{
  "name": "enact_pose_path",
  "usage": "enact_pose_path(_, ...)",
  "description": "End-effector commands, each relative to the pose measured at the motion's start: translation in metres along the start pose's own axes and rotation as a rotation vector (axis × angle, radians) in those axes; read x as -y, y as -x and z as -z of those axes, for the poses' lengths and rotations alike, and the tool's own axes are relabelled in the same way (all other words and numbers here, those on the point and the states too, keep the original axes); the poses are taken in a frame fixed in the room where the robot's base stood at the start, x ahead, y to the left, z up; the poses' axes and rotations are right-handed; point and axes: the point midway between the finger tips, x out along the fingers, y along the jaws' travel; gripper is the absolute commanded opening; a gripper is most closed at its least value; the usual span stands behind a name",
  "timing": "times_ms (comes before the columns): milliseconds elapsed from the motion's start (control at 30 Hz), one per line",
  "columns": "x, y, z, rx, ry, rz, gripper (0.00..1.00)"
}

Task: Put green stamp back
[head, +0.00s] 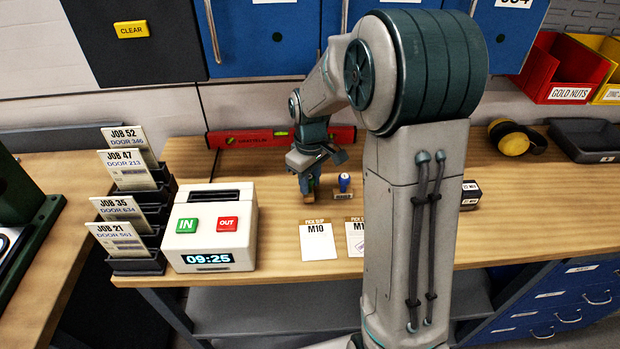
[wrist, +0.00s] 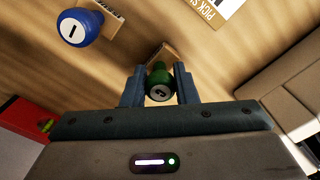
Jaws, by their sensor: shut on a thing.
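My gripper (head: 310,187) is low over the wooden bench, pointing down. In the wrist view its two fingers (wrist: 159,88) are closed on the green stamp (wrist: 158,84), one finger on each side of its round handle. The stamp's wooden base (wrist: 165,52) shows beyond the handle; I cannot tell whether it touches the bench. In the head view the green stamp is mostly hidden by the fingers. A blue stamp (head: 344,181) stands just right of my gripper, apart from it; it also shows in the wrist view (wrist: 78,28).
A red level (head: 250,139) lies behind my gripper. White pick slips (head: 317,242) lie in front. A time clock (head: 210,225) and a job card rack (head: 135,262) stand to the left. Yellow ear defenders (head: 513,138) lie at the right.

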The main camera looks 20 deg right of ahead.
Motion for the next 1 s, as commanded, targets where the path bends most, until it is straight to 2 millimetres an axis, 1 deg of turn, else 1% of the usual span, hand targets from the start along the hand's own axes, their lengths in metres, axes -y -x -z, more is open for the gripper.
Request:
enact_pose_path(200,0.0,-0.004,0.0,0.0,0.0,0.0,0.12)
enact_pose_path(233,0.0,-0.004,0.0,0.0,0.0,0.0,0.29)
enact_pose_path(267,0.0,-0.003,0.0,0.0,0.0,0.0,0.37)
enact_pose_path(300,0.0,-0.003,0.0,0.0,0.0,0.0,0.48)
enact_pose_path(567,0.0,-0.003,0.0,0.0,0.0,0.0,0.48)
enact_pose_path(700,0.0,0.004,0.0,-0.001,0.0,-0.001,0.48)
enact_pose_path(767,-0.001,0.012,0.001,-0.003,-0.001,-0.003,0.48)
enact_pose_path(833,-0.001,0.025,0.001,-0.004,-0.001,-0.004,0.48)
enact_pose_path(1000,-0.001,0.063,0.0,-0.004,0.0,-0.004,0.48)
